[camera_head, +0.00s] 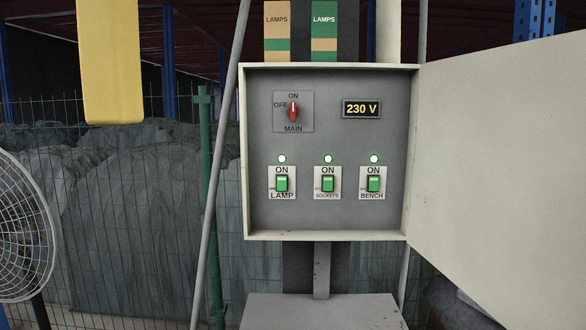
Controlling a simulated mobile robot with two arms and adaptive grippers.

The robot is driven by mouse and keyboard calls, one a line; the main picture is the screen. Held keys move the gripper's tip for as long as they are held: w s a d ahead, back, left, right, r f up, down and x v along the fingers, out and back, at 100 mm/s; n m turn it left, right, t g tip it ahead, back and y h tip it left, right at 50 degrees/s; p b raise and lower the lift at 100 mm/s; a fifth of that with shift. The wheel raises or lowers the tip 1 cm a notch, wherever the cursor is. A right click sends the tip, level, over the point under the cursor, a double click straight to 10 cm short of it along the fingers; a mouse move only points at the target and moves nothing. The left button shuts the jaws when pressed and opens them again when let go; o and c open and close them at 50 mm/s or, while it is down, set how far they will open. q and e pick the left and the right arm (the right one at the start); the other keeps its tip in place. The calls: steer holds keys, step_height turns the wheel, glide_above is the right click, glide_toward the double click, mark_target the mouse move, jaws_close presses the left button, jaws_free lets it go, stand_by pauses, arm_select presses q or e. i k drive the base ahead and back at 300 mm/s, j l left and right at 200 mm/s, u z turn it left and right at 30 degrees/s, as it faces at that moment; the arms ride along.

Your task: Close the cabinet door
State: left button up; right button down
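The cabinet (328,232) is a grey electrical box in the middle of the view. Its door (505,150) is a plain pale panel, hinged at the cabinet's right side. It stands wide open and runs out past the right edge of the picture. Inside, a red main switch (293,110) points up to ON. Three green switches for lamp (282,184), sockets (328,184) and bench (373,184) have lit indicators above them. Neither of my grippers shows in the view.
A yellow hanging piece (110,60) is at the upper left, and a white fan (22,230) at the left edge. A slanted grey pole (217,165) runs close by the cabinet's left side. A grey box (322,312) is below. Wire fence and covered heaps lie behind.

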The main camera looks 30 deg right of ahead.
mark_target(498, 204)
steer(key=k+l+z, duration=0.1)
steer(key=z, duration=0.9)
